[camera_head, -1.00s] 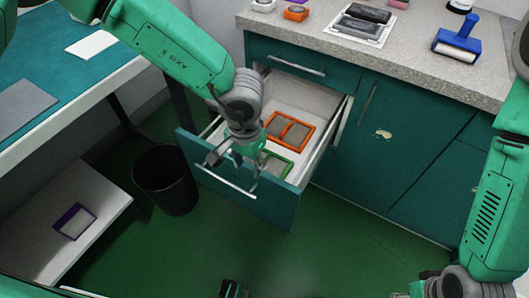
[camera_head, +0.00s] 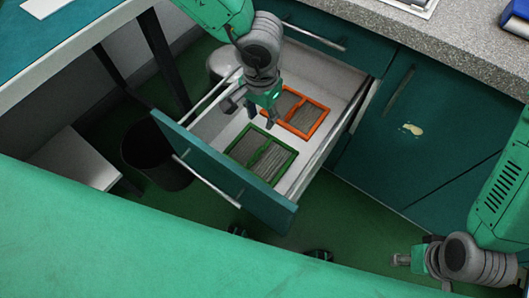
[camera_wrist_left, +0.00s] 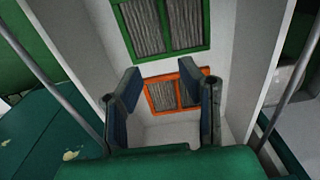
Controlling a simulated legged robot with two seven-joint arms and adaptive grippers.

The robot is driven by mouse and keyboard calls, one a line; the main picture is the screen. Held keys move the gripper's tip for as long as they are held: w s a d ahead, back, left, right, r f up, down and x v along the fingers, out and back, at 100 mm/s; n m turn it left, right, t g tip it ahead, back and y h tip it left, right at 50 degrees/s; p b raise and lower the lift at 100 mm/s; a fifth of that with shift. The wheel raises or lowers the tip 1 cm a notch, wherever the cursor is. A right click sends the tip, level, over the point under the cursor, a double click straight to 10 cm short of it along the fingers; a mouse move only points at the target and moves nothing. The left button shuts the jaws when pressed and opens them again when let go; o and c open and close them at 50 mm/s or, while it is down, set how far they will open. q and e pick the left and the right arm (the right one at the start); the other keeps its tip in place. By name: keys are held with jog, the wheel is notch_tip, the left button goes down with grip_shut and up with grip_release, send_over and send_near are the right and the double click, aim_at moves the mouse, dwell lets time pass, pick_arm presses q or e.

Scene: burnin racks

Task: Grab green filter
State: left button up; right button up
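The green-framed filter (camera_head: 272,160) lies flat in the open drawer, toward its front panel, and is fully in sight apart from any part behind my gripper. In the left wrist view the green filter (camera_wrist_left: 146,28) is at the top, beyond the fingertips. My left gripper (camera_head: 261,114) hangs above the drawer, fingers down, near the filter's far side. In the wrist view its two fingers (camera_wrist_left: 162,72) are spread apart with nothing between them. My right gripper (camera_head: 402,259) is low at the right, away from the drawer; its finger opening is unclear.
An orange-framed filter (camera_head: 310,113) lies behind the green one in the drawer (camera_head: 218,176). It also shows between the fingers in the wrist view (camera_wrist_left: 163,97). The drawer walls surround both filters. A black bin (camera_head: 155,155) stands left of the drawer, and a speckled counter (camera_head: 440,45) is above.

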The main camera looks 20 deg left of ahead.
pick_arm(q)
notch_tip(320, 180, down, 4)
jog(key=a+b, duration=0.2)
jog(key=b, duration=0.4)
send_over(259, 149)
jog(key=f, duration=0.7)
jog(key=shift+d+f, duration=0.3)
jog(key=shift+f, duration=0.35)
jog(key=shift+a+f+b, duration=0.35)
jog(key=shift+f, duration=0.05)
jog(key=shift+a+f, duration=0.15)
jog(key=shift+f, duration=0.2)
jog(key=f+b, duration=0.1)
jog(key=f, duration=0.1)
jog(key=f+b, duration=0.1)
jog(key=b, duration=0.1)
jog(key=shift+d+f, duration=0.2)
jog(key=shift+f, duration=0.2)
jog(key=shift+d+f, duration=0.15)
jog(key=shift+f, duration=0.1)
jog(key=shift+w, duration=0.1)
jog(key=shift+r, duration=0.1)
grip_shut()
jog(key=shift+a, duration=0.25)
pick_arm(e)
notch_tip(259, 149, down, 10)
jog(key=a, duration=0.1)
jog(key=shift+a+f, duration=0.15)
